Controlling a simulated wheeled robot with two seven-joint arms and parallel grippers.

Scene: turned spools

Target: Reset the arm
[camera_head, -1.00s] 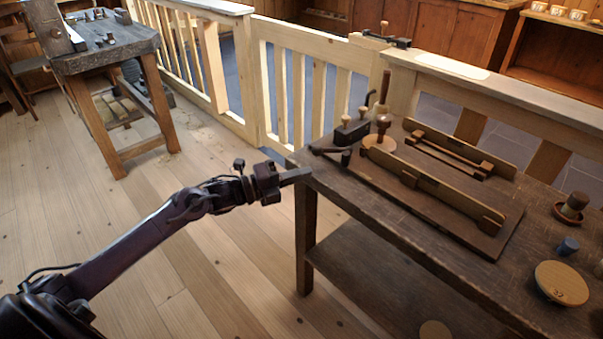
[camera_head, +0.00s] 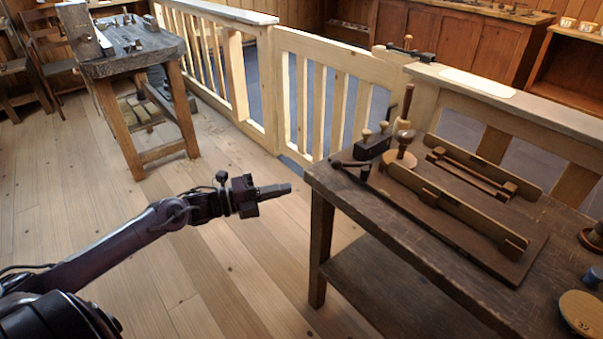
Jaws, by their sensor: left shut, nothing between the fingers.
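My left arm comes in from the lower left, and its gripper (camera_head: 283,189) is shut and empty. It is held out over the plank floor, just left of the near corner of the dark workbench (camera_head: 390,283). A gap shows between the fingertips and the bench edge in the picture. My right gripper is not in view.
On the workbench are a wooden rail jig (camera_head: 440,210), a turned spool on a round base (camera_head: 402,145), a dark block with knobs (camera_head: 372,145) and a round wooden disc (camera_head: 585,314). A railing (camera_head: 320,95) runs behind. Another bench (camera_head: 130,62) stands back left. Floor between is clear.

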